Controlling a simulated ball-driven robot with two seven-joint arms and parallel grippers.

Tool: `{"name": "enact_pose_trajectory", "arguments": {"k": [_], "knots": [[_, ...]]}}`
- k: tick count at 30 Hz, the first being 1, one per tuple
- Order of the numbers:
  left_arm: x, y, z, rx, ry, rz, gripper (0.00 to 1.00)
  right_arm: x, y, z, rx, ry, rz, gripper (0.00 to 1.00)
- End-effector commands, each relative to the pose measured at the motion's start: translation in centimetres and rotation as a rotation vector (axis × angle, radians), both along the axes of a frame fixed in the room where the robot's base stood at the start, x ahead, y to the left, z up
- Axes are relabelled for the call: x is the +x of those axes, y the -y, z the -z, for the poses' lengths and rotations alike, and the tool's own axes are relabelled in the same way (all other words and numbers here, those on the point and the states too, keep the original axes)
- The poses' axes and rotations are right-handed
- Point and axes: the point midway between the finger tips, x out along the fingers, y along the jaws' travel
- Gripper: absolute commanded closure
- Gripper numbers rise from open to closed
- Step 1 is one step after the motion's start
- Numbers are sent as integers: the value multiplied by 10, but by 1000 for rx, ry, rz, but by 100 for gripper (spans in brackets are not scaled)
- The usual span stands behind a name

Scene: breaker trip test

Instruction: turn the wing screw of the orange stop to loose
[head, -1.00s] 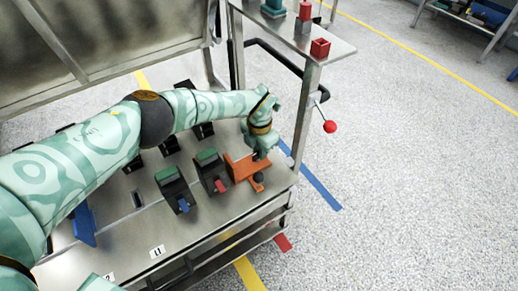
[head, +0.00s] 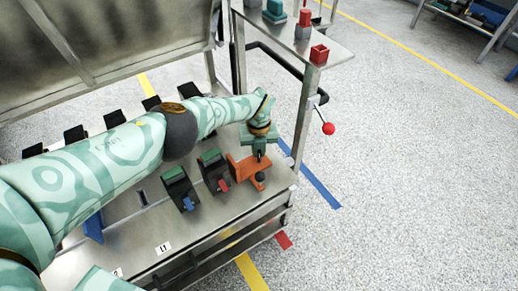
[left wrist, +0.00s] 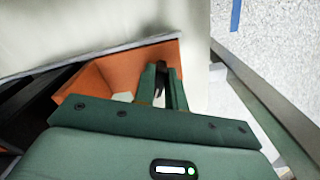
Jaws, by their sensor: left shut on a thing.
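The orange stop (head: 238,170) sits at the right end of the bench, beside a breaker with a red lever. It also shows in the left wrist view (left wrist: 90,83). My left gripper (head: 259,157) points down at the stop from above. In the left wrist view its two fingers (left wrist: 163,88) are close together at the orange part, shut on the wing screw, which is mostly hidden between them. A dark round knob (head: 260,176) shows at the front of the stop. My right gripper is not in view.
A breaker with a red lever (head: 214,172) and one with a blue lever (head: 180,188) stand left of the stop. A post and raised shelf (head: 335,52) with a red box (head: 319,54) rise behind. A red ball handle (head: 328,129) sticks out right.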

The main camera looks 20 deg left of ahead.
Motion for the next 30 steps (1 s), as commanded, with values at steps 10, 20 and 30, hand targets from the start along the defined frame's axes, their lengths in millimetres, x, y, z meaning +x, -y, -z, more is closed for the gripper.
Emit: {"name": "enact_pose_trajectory", "arguments": {"k": [10,20,30], "knots": [[0,-2,-1,0,4,-280,100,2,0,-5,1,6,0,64],[-1,-3,-1,1,5,-427,100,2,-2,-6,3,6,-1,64],[-1,-4,-1,1,5,-464,100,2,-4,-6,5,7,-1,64]]}}
